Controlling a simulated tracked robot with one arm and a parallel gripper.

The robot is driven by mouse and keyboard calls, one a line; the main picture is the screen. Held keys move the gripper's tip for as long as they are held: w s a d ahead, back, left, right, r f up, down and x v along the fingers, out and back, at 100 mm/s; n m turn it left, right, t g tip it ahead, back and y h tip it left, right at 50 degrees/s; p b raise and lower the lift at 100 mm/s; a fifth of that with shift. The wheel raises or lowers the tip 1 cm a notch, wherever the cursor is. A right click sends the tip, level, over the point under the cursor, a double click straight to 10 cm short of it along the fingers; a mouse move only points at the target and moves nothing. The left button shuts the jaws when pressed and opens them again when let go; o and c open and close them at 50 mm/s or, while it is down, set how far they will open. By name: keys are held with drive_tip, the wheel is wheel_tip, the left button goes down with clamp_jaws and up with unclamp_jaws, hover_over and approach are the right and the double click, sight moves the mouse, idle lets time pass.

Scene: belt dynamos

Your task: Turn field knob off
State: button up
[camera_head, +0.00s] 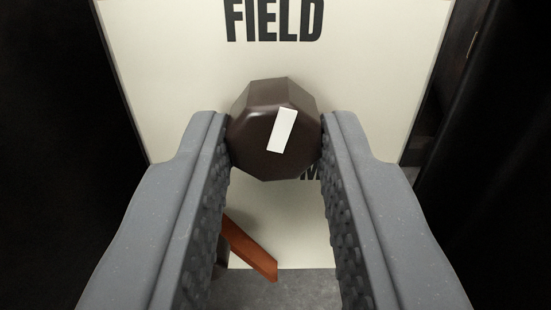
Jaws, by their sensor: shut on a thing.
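The field knob (262,150) is a dark brown, many-sided knob in the middle of the view. A white pointer mark (283,130) on its face leans a little to the right of upright, its top end to the right. The knob sits in front of a cream panel (180,60) with the word FIELD in black above it. My gripper (276,138) is shut on the knob, with one grey ridged finger against each side. Small black lettering below the knob is mostly hidden by the knob and the right finger.
A reddish-brown bar (250,250) slants below the knob, between my fingers and partly hidden by the left one. A grey surface (275,290) lies at the bottom. Dark areas flank the cream panel on both sides.

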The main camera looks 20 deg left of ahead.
drive_tip(key=p, duration=0.1)
drive_tip(key=n+p, duration=0.1)
drive_tip(key=p, duration=0.1)
drive_tip(key=shift+r+n, duration=0.25)
drive_tip(key=shift+n, duration=0.05)
drive_tip(key=shift+f+n+p, duration=0.15)
drive_tip(key=shift+n+p, duration=0.65)
drive_tip(key=shift+p, duration=0.4)
drive_tip(key=o, duration=1)
drive_tip(key=shift+f, duration=0.1)
